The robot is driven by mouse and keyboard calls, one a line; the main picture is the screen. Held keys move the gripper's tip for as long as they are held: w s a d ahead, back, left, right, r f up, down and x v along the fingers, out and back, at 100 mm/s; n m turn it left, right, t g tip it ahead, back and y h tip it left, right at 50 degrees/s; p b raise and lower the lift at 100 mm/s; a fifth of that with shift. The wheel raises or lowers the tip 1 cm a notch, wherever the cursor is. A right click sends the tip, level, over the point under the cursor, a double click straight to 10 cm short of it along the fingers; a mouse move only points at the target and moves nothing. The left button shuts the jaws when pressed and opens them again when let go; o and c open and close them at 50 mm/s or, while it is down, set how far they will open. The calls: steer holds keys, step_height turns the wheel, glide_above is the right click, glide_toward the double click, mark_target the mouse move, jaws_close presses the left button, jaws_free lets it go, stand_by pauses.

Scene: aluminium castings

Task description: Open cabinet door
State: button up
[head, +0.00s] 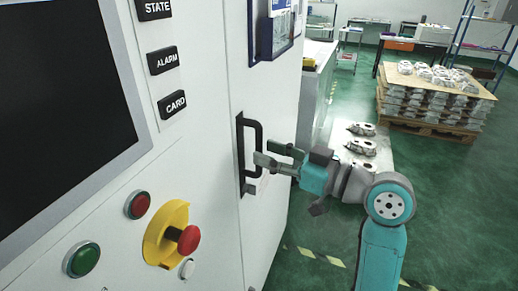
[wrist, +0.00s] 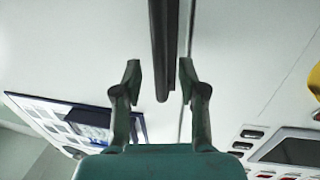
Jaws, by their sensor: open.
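The white cabinet door (head: 277,225) stands in the middle of the head view and looks shut. A black vertical bar handle (head: 241,150) is mounted near its left edge. My gripper (head: 267,161) is beside the handle, with its fingers pointing at it. In the wrist view the fingers of my gripper (wrist: 158,80) are spread apart, and the dark handle (wrist: 163,50) runs down to between the fingertips. I see no clear contact between fingers and handle. The door's panel (wrist: 90,45) fills the upper left of the wrist view.
A control panel with a red emergency button (head: 183,238) on a yellow base is left of the door. A blue holder (head: 276,35) hangs on the door. Castings (head: 361,147) lie on a low surface behind my arm. A loaded pallet (head: 437,118) stands farther back; green floor is free at right.

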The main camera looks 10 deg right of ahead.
mark_target(259, 170)
steer(key=shift+x, duration=1.5)
jaws_close()
